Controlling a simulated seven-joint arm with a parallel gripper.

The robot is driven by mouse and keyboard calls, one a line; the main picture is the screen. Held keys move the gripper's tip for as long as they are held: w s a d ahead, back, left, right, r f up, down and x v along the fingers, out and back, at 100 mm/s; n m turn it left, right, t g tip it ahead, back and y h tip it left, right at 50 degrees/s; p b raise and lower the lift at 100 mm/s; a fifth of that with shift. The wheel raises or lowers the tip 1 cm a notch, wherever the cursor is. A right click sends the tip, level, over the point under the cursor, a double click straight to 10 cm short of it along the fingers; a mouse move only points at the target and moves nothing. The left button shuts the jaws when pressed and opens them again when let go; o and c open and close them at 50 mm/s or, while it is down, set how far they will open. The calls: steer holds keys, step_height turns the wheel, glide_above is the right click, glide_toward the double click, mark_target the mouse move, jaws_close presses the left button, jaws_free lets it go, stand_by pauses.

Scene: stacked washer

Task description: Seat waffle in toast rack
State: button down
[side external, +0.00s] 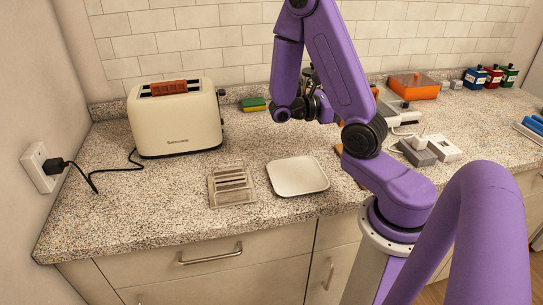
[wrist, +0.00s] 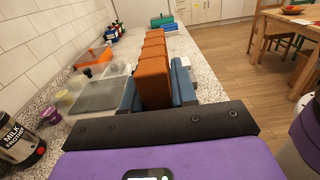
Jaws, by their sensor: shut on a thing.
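My gripper (wrist: 157,88) shows in the wrist view with its blue-grey fingers shut on an orange-brown waffle (wrist: 154,70). The waffle's ridged edge runs away from the camera. In the side external view my arm hides most of the gripper, which is at the back of the counter, well right of the toast rack. The toast rack (side external: 231,186) is a small wire rack with several bars near the counter's front edge, and it looks empty. Another reddish-brown waffle-like piece (side external: 168,88) sits in the slot of the cream toaster (side external: 176,120).
A white square plate (side external: 297,176) lies just right of the rack. A green-yellow sponge (side external: 253,104) lies right of the toaster. An orange box (side external: 414,86), white and grey boxes (side external: 444,147) and small bottles stand right. A milk protein jar (wrist: 20,138) stands at left in the wrist view.

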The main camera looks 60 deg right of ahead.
steer(key=w+a+f+m+y, duration=0.2)
steer(key=a+m+y, duration=0.4)
steer(key=a+y, duration=0.3)
steer(key=w+a+f+m+y, duration=0.1)
steer(key=w+a+m+y, duration=0.1)
steer(key=a+m+y, duration=0.55)
steer(key=w+a+f+m+y, duration=0.2)
steer(key=a+m+y, duration=0.2)
steer(key=a+y, duration=0.65)
steer(key=m+t+h, duration=0.1)
steer(key=m+t, duration=1.8)
steer(key=t, duration=0.7)
glide_above(236, 175)
steer(key=s+a, duration=0.2)
steer(key=shift+n, duration=0.25)
steer(key=shift+w+f, duration=0.2)
steer(key=shift+f, duration=3.35)
steer(key=shift+f, duration=0.15)
